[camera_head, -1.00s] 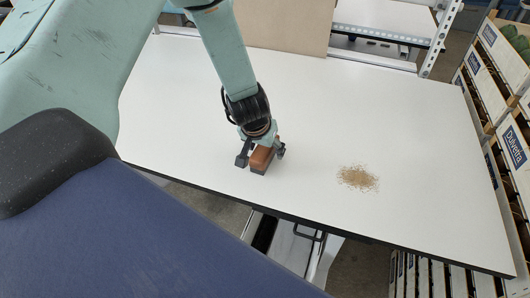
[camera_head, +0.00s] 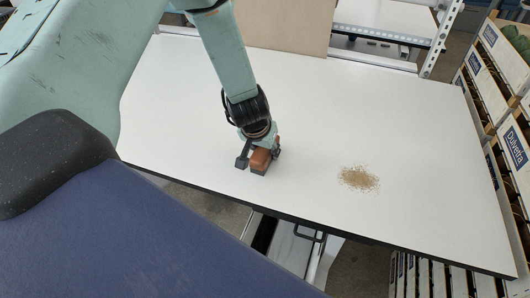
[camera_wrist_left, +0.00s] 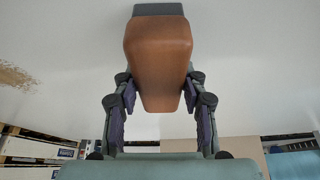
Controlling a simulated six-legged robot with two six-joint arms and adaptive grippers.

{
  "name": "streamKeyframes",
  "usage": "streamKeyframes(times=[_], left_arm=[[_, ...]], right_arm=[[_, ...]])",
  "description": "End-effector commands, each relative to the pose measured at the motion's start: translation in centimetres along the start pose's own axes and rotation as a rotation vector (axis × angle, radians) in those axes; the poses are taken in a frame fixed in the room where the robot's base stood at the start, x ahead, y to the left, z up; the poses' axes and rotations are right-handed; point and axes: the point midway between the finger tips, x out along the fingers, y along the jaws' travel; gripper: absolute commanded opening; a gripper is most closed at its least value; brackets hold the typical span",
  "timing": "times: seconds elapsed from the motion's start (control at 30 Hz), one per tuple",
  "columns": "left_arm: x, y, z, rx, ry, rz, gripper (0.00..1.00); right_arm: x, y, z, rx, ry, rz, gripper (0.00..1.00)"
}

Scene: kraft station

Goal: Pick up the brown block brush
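The brown block brush (camera_head: 260,158) stands on the white table near its front edge, with a brown body and a dark grey strip at its lower end. My left gripper (camera_head: 260,156) reaches down over it, with one finger on each side. In the left wrist view the brush (camera_wrist_left: 158,55) lies between the fingers, and both pads of the gripper (camera_wrist_left: 160,92) appear to touch its narrower part. The brush still seems to rest on the tabletop. My right gripper is in neither view.
The white table (camera_head: 400,130) is mostly clear. A loose pile of tan crumbs (camera_head: 358,178) lies to the right of the brush. Crates (camera_head: 500,60) stand along the right side, and a brown board (camera_head: 285,25) stands at the back edge.

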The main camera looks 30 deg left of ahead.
Motion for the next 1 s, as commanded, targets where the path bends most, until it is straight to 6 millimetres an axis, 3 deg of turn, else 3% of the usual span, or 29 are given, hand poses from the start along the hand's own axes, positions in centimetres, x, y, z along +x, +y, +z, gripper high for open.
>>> streamKeyframes(times=[0.37,0.67,1.0], left_arm=[[0.0,0.0,0.0,0.0,0.0,0.0,0.06],[-0.4,0.0,-0.2,-0.001,0.001,0.0,0.06],[-5.3,0.0,-2.3,-0.001,0.003,0.0,0.06]], right_arm=[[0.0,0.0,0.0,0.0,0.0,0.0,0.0],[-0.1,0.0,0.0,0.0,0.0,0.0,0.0],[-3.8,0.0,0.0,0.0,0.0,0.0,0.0]])
